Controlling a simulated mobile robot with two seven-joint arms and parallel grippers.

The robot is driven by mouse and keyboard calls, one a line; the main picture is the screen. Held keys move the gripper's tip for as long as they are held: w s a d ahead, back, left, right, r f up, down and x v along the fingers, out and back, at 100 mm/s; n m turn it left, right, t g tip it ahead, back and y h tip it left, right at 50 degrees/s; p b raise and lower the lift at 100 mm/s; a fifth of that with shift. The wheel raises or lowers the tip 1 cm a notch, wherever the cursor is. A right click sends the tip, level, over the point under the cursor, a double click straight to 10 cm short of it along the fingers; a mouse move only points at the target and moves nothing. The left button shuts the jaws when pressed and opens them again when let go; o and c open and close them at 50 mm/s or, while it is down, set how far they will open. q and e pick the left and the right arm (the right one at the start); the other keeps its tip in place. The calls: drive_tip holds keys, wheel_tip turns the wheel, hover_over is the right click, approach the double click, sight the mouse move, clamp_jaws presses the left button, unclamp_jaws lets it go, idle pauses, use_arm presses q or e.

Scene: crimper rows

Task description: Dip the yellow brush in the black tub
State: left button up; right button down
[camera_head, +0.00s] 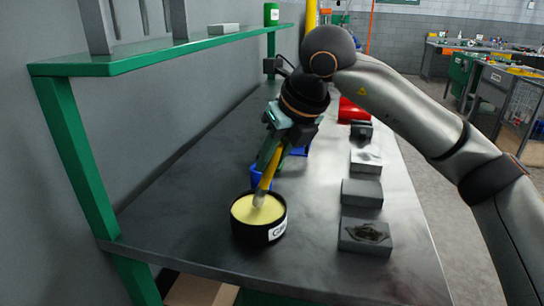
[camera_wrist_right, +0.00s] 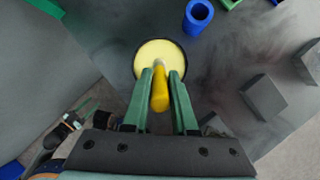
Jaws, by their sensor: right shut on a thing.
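The yellow brush (camera_head: 270,168) is held in my right gripper (camera_head: 268,160), tilted with its pale tip down. The tip is over the black tub (camera_head: 256,233), at the pale yellow contents, and looks to touch or nearly touch them; I cannot tell how deep it is. In the right wrist view the brush (camera_wrist_right: 159,92) lies between the two green fingers of the gripper (camera_wrist_right: 160,85), with the tub's yellow contents (camera_wrist_right: 160,54) just beyond. The tub stands near the front of the grey table. My left gripper is not in view.
A blue cup (camera_head: 259,180) stands just behind the tub; it also shows in the right wrist view (camera_wrist_right: 198,14). Several grey blocks (camera_head: 362,193) line the right side of the table. A green shelf (camera_head: 150,55) overhangs the left side. Bare table lies left of the tub.

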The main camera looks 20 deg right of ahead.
drive_tip(key=shift+f, duration=0.4)
drive_tip(key=shift+f+b, duration=0.15)
drive_tip(key=shift+b, duration=0.2)
idle(0.8)
wheel_tip(320, 180, up, 7)
drive_tip(key=p, duration=0.5)
drive_tip(key=shift+p, duration=0.35)
idle(0.7)
